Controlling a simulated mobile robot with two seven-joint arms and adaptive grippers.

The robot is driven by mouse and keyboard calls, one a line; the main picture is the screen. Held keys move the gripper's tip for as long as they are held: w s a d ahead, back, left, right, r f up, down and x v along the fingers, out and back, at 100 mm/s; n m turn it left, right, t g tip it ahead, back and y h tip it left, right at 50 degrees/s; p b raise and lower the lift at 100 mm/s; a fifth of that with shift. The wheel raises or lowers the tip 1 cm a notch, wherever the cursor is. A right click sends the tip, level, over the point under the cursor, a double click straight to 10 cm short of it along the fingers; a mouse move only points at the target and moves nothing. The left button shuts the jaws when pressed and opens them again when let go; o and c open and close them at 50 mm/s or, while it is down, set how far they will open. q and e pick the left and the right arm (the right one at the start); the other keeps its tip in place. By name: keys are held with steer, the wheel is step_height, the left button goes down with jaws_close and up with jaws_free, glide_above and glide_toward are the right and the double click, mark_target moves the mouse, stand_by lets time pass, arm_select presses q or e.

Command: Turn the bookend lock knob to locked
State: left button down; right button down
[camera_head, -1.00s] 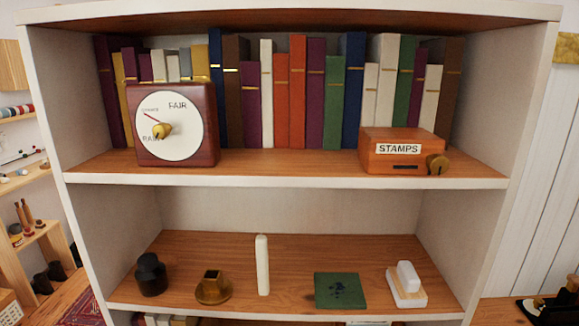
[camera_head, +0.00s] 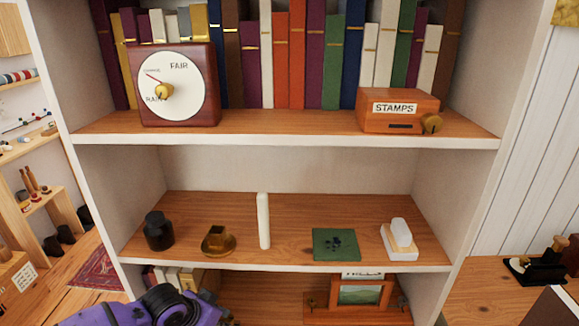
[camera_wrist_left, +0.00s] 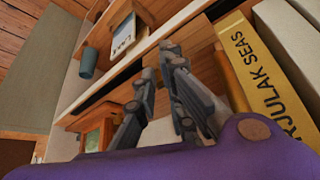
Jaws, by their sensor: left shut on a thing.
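A brass-coloured bookend (camera_head: 208,280) stands on the lowest visible shelf, right of a short row of books (camera_head: 172,276). Its brown-gold side (camera_wrist_left: 232,75) shows beside a yellow book (camera_wrist_left: 262,75) in the left wrist view. My purple left arm comes in at the bottom left of the head view, with its gripper (camera_head: 212,304) low in front of the bookend. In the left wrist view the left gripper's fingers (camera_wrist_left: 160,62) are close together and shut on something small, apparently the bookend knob. The knob and its lock marking are hidden. My right gripper is out of view.
A framed picture (camera_head: 358,291) stands right of the bookend on the same shelf. The shelf above (camera_head: 290,255) holds a candle (camera_head: 263,220), a green tile (camera_head: 336,244) and other small things. Shelf boards close in above the left gripper.

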arm_select(q)
steer(key=shift+w+a+r, duration=0.3)
steer(key=shift+w+a, duration=0.05)
steer(key=shift+a, duration=0.1)
steer(key=r, duration=0.5)
steer(key=shift+s+d+r, duration=0.1)
steer(key=shift+s+r, duration=0.1)
steer(key=shift+s, duration=0.05)
steer(key=shift+d, duration=0.15)
stand_by(0.3)
